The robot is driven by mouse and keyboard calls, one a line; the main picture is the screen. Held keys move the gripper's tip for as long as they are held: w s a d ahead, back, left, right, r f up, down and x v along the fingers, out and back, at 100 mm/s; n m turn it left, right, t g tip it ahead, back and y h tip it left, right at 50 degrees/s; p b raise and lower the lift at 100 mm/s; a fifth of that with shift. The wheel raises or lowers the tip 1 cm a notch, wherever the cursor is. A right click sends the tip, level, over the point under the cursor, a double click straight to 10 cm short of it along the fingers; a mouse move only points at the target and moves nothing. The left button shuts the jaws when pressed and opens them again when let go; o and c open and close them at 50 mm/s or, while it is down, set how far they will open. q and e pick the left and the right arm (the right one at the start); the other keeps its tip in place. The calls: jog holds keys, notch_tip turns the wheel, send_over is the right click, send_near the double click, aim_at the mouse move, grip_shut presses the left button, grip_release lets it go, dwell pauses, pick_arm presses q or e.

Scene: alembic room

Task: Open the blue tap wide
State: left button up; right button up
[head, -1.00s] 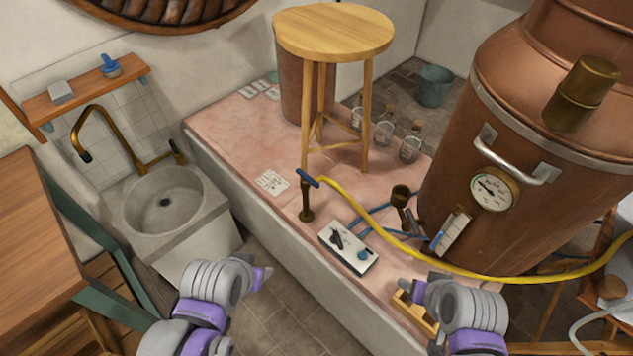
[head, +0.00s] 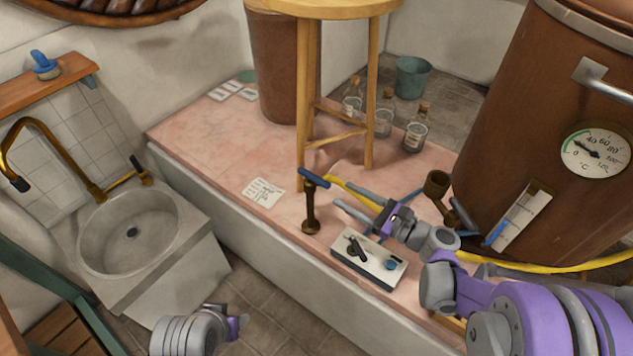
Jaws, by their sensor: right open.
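The blue tap handle (head: 314,178) sits slanted across the top of a short brass standpipe (head: 311,212) on the pink tiled ledge. A yellow hose (head: 350,189) runs from the tap to the right, passing behind my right arm. My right gripper (head: 341,194) is open and empty. In the picture its two grey fingers point left at the tap, just right of the handle, with a small gap to it. My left gripper (head: 238,324) is low in the view over the floor, apart from the tap; its jaws are too unclear to read.
A white control box (head: 370,262) with a black lever lies below my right gripper. A wooden stool (head: 302,100) stands behind the tap. A copper vessel (head: 545,120) with a gauge fills the right side. A stone sink (head: 100,235) is at left.

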aim_at(316, 177)
jog(key=x, duration=1)
jog(key=shift+s, duration=0.1)
grip_shut()
